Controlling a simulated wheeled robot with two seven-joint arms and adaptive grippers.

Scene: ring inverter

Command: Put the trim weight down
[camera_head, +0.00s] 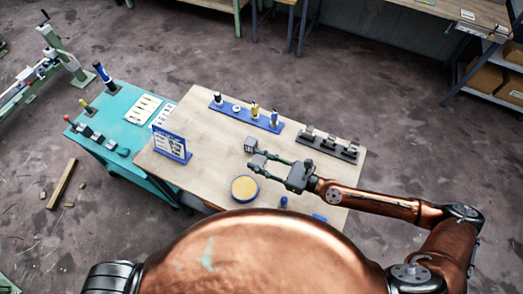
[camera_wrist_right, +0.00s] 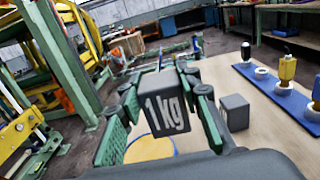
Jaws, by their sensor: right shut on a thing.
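My right gripper (camera_head: 258,160) reaches in from the right over the pale tabletop. In the right wrist view its green-padded fingers (camera_wrist_right: 160,110) are shut on a dark grey block marked "1 kg" (camera_wrist_right: 166,104), the weight. The label faces the camera. The block appears held above the table, though its underside is hidden. My left gripper is not in view.
A round yellow-topped piece (camera_head: 244,187) lies near the gripper, on the side toward my body. A blue rack (camera_head: 240,114) and a dark rack (camera_head: 327,148) stand along the far side. A blue-framed sign (camera_head: 172,145) stands at left. Bare tabletop (camera_head: 210,165) lies between sign and gripper.

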